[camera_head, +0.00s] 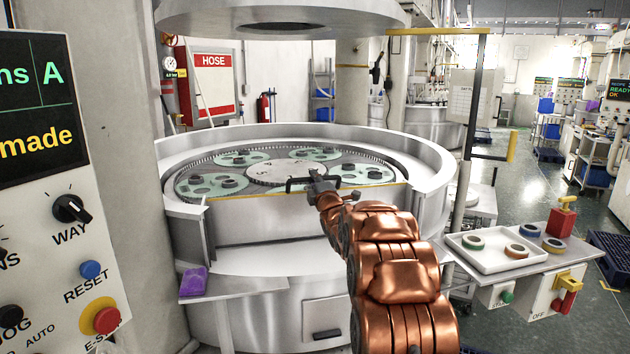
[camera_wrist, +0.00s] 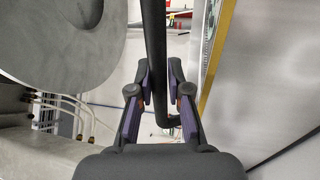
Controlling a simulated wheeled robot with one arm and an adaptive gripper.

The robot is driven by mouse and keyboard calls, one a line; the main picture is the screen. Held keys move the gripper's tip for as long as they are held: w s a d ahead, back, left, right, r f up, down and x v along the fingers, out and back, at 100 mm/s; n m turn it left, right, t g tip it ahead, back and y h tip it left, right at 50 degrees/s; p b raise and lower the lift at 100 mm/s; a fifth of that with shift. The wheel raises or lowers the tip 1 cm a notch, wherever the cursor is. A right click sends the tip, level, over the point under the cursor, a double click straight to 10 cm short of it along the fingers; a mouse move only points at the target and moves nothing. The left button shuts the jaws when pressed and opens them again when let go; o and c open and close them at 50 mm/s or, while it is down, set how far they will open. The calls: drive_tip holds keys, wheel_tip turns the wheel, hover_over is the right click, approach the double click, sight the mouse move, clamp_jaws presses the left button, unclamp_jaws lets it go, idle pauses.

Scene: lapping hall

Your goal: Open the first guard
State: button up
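The first guard (camera_head: 265,222) is a pale metal panel with a yellow top edge across the front of the round lapping machine. It stands upright in the front gap of the rim. A black bar handle (camera_head: 298,183) shows at its top edge. My gripper (camera_head: 318,186) is at the handle, reaching in from the front. The yellow edge (camera_wrist: 213,65) is to the right. My arm hides part of the guard.
A control panel (camera_head: 88,235) stands close on the left. A small shelf with a purple cloth (camera_head: 193,281) is at the machine's front left. A side table with a white tray (camera_head: 490,262) and rings is on the right. A round upper plate (camera_head: 205,22) hangs above.

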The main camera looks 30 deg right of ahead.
clamp_jaws()
drive_tip(key=shift+s+f+b, duration=0.1)
drive_tip(key=shift+f+b, duration=0.05)
drive_tip(key=shift+b, duration=0.2)
